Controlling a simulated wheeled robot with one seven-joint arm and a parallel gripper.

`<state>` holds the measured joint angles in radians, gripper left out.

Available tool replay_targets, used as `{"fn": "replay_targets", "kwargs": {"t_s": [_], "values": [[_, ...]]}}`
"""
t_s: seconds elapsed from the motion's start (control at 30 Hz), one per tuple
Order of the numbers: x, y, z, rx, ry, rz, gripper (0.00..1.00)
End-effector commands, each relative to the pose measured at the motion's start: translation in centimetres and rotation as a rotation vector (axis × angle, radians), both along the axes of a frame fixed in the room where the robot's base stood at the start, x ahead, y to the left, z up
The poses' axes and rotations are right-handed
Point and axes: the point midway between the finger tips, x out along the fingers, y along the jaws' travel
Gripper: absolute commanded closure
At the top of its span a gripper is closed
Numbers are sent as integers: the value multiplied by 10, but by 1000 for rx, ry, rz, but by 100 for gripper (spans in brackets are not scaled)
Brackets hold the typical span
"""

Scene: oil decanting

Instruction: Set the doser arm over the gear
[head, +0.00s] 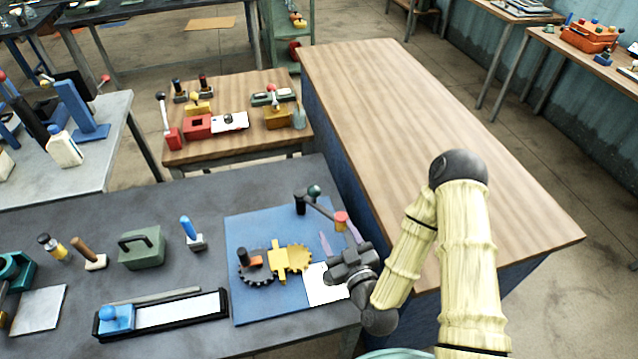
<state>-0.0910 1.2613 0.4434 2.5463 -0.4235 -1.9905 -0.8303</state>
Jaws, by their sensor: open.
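The doser stands at the back right of the blue mat (243,304). It has a black post (299,205), a green ball (314,190) and a thin grey doser arm (322,209) with a red-topped end (341,217). The doser arm points right and toward me, away from the gears.
A white sheet (322,288) lies on the mat, partly under my gripper. A blue-handled stand (193,235), a green box (141,248) and a long black tray (165,314) stand to the left. A bare wooden counter (400,110) rises close on the right.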

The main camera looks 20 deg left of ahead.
Motion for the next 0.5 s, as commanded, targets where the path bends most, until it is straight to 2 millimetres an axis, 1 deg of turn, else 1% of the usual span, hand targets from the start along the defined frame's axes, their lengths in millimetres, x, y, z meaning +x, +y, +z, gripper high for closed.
{"fn": "replay_targets", "kwargs": {"t_s": [0.27, 0.5], "values": [[0, 6, -1, 0, -1, 11, 45], [12, 14, -4, 1, -3, 8, 45]]}}
